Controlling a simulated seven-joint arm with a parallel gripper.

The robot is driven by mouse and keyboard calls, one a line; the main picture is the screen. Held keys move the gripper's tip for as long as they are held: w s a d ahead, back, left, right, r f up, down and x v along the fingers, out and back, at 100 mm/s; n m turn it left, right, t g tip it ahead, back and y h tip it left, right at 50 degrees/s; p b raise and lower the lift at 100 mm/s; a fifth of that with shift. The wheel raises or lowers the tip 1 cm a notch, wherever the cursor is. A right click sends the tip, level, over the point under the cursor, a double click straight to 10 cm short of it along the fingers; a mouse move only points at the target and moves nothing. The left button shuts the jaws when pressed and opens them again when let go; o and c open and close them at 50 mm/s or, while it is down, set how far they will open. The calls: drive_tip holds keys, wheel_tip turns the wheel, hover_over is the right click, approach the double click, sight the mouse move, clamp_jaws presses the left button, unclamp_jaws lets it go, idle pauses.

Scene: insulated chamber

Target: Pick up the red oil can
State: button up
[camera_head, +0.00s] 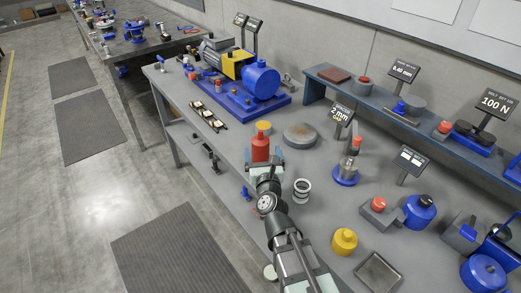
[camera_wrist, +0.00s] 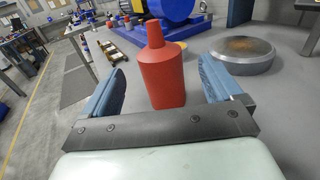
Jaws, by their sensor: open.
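The red oil can (camera_head: 260,149) stands upright on the grey workbench, near its front edge. My gripper (camera_head: 263,164) is close to the can on the near side. In the wrist view my gripper (camera_wrist: 163,88) is open, with one blue finger on each side of the can and visible gaps between.
A round grey metal disc (camera_head: 300,135) lies right of the can. A yellow-topped piece (camera_head: 263,127) is just behind it. A black-and-white ring part (camera_head: 302,189) and a yellow weight (camera_head: 344,241) stand to the right. A blue pump assembly (camera_head: 262,80) is farther back.

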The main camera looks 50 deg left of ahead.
sight(262, 156)
wheel_tip(262, 156, down, 4)
drive_tip(key=shift+r, duration=0.2)
drive_tip(key=shift+x, duration=3.8)
drive_tip(key=shift+r, duration=0.1)
drive_tip(key=c, duration=1.2)
drive_tip(key=shift+r, duration=0.1)
drive_tip(key=shift+r, duration=4.95)
